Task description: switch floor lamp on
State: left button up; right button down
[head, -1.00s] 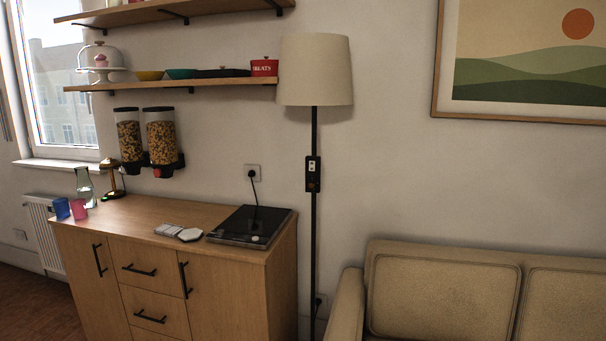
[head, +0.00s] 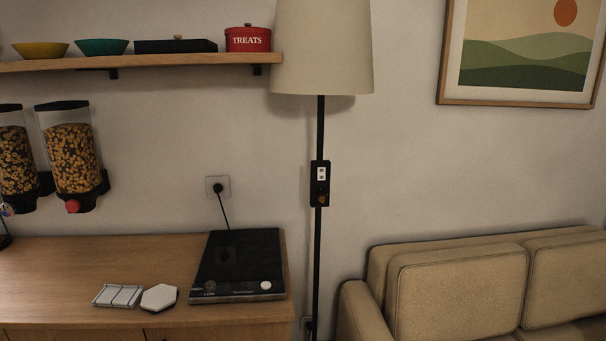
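The floor lamp stands between the wooden cabinet and the sofa, with a cream shade (head: 322,48) on a thin black pole (head: 317,262). A black switch box (head: 320,184) sits on the pole about midway in the head view. It has a white panel with small dark marks in its upper part and a small brownish knob-like part in its lower part. The shade shows no clear glow. Neither of my grippers is in view.
A wooden cabinet (head: 130,262) stands at the left, bearing a black hotplate (head: 238,262) and white coasters (head: 160,297). A beige sofa (head: 455,290) is at the right. A shelf (head: 200,60) ends beside the shade. Cereal dispensers (head: 72,155) hang at the left. The wall around the switch box is clear.

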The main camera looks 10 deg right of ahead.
aim_at(321, 170)
jog(key=i+j+z, duration=0.1)
jog(key=i, duration=0.4)
jog(key=i+j, duration=0.2)
jog(key=i, duration=0.3)
jog(key=z, duration=0.05)
